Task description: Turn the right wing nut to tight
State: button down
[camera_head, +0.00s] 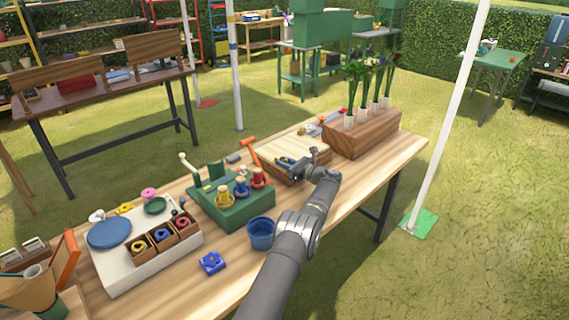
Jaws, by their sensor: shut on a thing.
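A light wooden press (283,146), a flat board on a wooden base, lies on the table right of the middle. My gripper (298,175) is low at the near right part of the press. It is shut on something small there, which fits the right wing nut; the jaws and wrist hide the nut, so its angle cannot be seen. Small dark and bluish parts show just left of the gripper at the near edge of the press. The other wing nut is too small to make out.
A wooden planter (362,134) with stems in white tubes stands behind right. A green stand (233,206) with coloured bottles is at left, an orange-handled tool (249,149) behind it. Bare table lies right.

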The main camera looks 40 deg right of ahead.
jog(key=shift+a+r+m+h, duration=0.1)
jog(key=shift+a+m+h, duration=0.1)
jog(key=shift+m+h, duration=1.5)
jog(key=h, duration=0.3)
jog(key=shift+a+m, duration=0.1)
jog(key=shift+m, duration=0.2)
jog(key=c, duration=2.2)
grip_release()
jog(key=shift+w+a+m+g+h, duration=0.1)
jog(key=shift+m+g+h, duration=0.15)
jog(key=shift+m+h, duration=0.65)
jog(key=shift+a+m+g+h, duration=0.1)
jog(key=shift+m+g+h, duration=0.3)
jog(key=shift+h, duration=0.8)
jog(key=c, duration=2.2)
grip_release()
jog(key=shift+m+h, duration=0.3)
jog(key=c, duration=2.2)
grip_release()
jog(key=c, duration=1.1)
grip_release()
